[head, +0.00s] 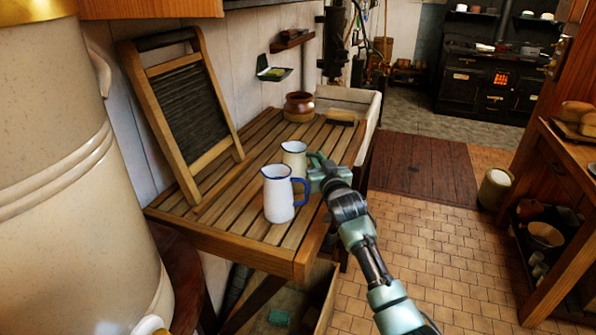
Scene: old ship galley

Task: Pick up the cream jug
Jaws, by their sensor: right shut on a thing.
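The cream jug (293,151) stands upright on the slatted wooden table (228,226), behind a white enamel jug (278,197) with a blue rim and handle. The enamel jug hides its lower front part. My right gripper (318,166) reaches in from the right and is shut on the cream jug at its right side. The fingertips are small and partly hidden here. I cannot tell whether the cream jug is clear of the slats. My left gripper is not in view.
A washboard (185,100) leans on the wall at the table's left. A brown pot (299,106) stands behind the jugs, before a pale sink (352,104). A large cream urn (65,180) fills the left foreground. Tiled floor (440,255) is open at right.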

